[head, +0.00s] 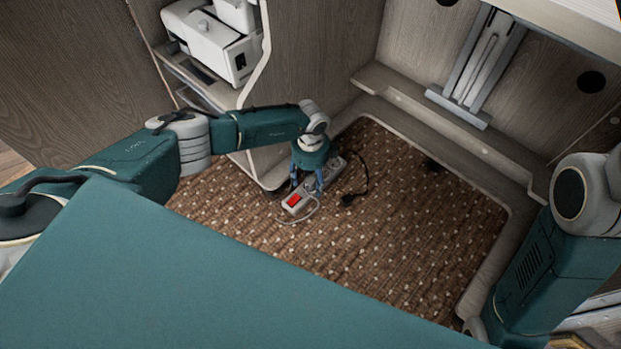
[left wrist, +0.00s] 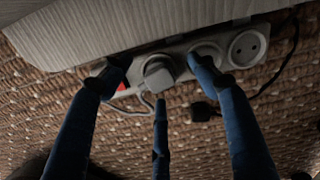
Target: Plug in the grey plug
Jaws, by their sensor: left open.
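A grey power strip (head: 295,201) with a red switch (head: 293,200) lies on the brown carpet against the cabinet; it also shows in the left wrist view (left wrist: 247,46). The grey plug (left wrist: 158,72) is at the strip's socket beside the switch, with a pale cable (left wrist: 130,109) running from it. I cannot tell how deep it sits. My left gripper (head: 306,184) is open above the strip. Its blue fingers spread around the grey plug, with visible gaps between them and it. In the head view the gripper hides the plug. My right gripper is not in view.
A black plug (head: 347,200) on a black cable lies on the carpet right of the strip. The cabinet's pale panel (left wrist: 200,14) overhangs the strip closely. A white machine (head: 215,45) sits on the shelf above.

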